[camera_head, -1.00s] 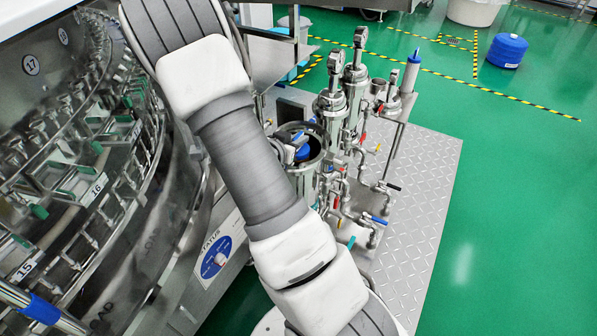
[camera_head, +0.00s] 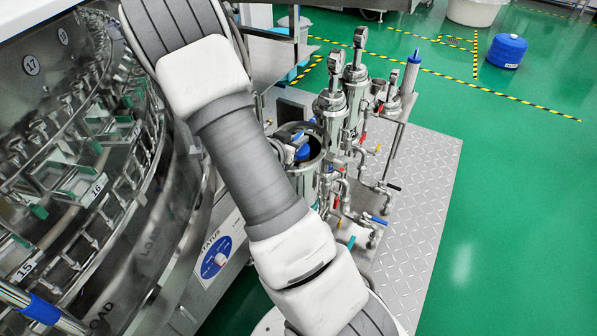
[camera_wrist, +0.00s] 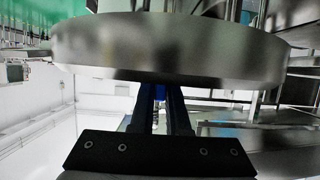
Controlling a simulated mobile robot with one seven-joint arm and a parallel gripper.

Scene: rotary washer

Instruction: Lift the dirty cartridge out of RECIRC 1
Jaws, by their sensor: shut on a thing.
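The open steel housing (camera_head: 312,180) stands nearest on the skid; I cannot read its label, so I cannot confirm it is RECIRC 1. A blue-topped cartridge (camera_head: 303,153) shows inside its mouth, with its body hidden by the housing wall. My gripper (camera_head: 298,143) is at the housing mouth, partly hidden by my arm. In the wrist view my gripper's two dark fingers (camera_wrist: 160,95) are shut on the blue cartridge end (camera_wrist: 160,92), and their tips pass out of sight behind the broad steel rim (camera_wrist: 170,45).
Two closed housings with gauges (camera_head: 334,100) stand just behind. A white, blue-capped cartridge (camera_head: 411,75) stands upright to the right. Pipes and coloured valve handles (camera_head: 375,220) crowd the right side. The round washer (camera_head: 90,200) fills the left. The tread plate (camera_head: 425,190) is clear at right.

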